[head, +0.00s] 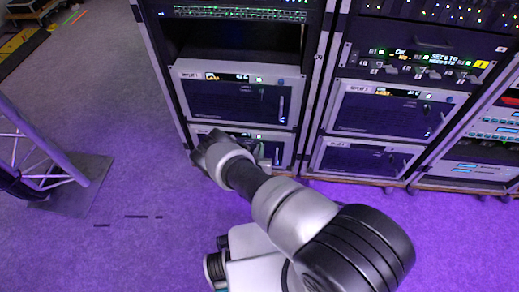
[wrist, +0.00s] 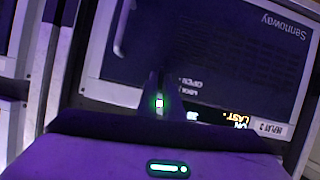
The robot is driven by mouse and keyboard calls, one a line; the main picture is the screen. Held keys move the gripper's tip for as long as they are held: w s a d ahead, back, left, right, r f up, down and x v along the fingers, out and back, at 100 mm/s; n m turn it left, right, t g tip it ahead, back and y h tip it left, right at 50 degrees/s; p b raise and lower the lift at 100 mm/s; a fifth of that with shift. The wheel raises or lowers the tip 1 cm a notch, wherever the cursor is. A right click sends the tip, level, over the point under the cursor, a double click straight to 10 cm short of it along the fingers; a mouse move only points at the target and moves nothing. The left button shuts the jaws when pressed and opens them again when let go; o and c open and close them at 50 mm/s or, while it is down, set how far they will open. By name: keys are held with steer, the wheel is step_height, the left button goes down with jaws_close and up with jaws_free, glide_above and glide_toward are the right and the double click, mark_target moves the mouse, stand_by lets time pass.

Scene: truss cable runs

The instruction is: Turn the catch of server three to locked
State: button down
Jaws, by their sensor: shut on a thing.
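The lower-left server (head: 282,150) is partly hidden behind my arm in the head view. In the wrist view its dark front panel (wrist: 240,50) appears upside down, with a lit display and a label whose number I cannot read surely. My gripper (wrist: 158,82) is at the panel beside the small open and lock lettering, shut on the catch there. The fingers cover the catch, so its angle cannot be told. In the head view my gripper is mostly hidden by my wrist.
Another server (head: 235,100) sits directly above, with a pale handle (head: 281,107) at its right. A second rack (head: 385,110) stands to the right. A truss foot (head: 85,185) is on the purple carpet at left. Open floor lies between truss and rack.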

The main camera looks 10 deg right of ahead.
steer(key=shift+d+m, duration=0.1)
steer(key=shift+m, duration=0.4)
steer(key=c, duration=1.9)
jaws_free()
